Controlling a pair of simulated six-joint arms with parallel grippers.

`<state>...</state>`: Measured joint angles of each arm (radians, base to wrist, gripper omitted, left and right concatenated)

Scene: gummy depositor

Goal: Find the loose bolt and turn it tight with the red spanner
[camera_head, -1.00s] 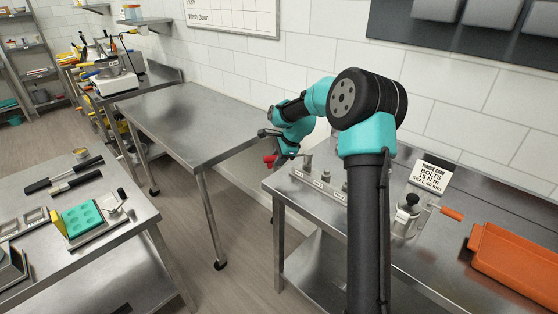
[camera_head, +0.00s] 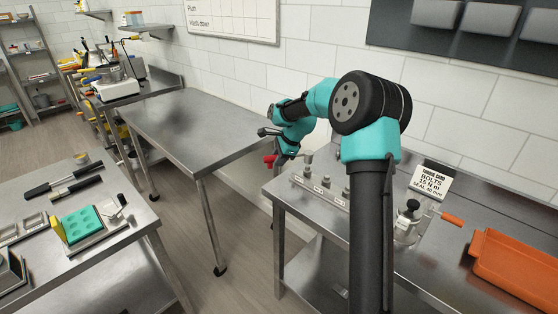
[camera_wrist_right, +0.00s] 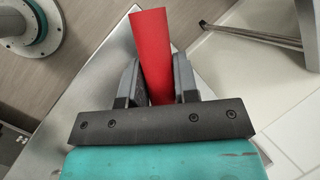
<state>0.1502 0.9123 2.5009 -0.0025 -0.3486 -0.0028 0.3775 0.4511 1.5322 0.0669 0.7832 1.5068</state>
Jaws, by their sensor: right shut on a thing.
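My right gripper (camera_head: 279,157) is shut on the red spanner (camera_head: 269,160), just off the left end of the right-hand steel bench. In the right wrist view the red spanner (camera_wrist_right: 153,50) stands between the two dark fingers; its working end cannot be made out. A metal bar with labels (camera_head: 318,187) lies on the bench's left end, right of the gripper. Bolt-like posts stand on it, one (camera_head: 308,167) at its far left end; my arm hides part of the bar. Which bolt is loose cannot be told. My left gripper is not in view.
A torque card (camera_head: 430,181) reads bolts 15 N m. A device with an orange handle (camera_head: 408,222) and an orange tray (camera_head: 515,266) are on the right bench. An empty steel table (camera_head: 190,120) stands behind; the left table holds a teal mould (camera_head: 82,222).

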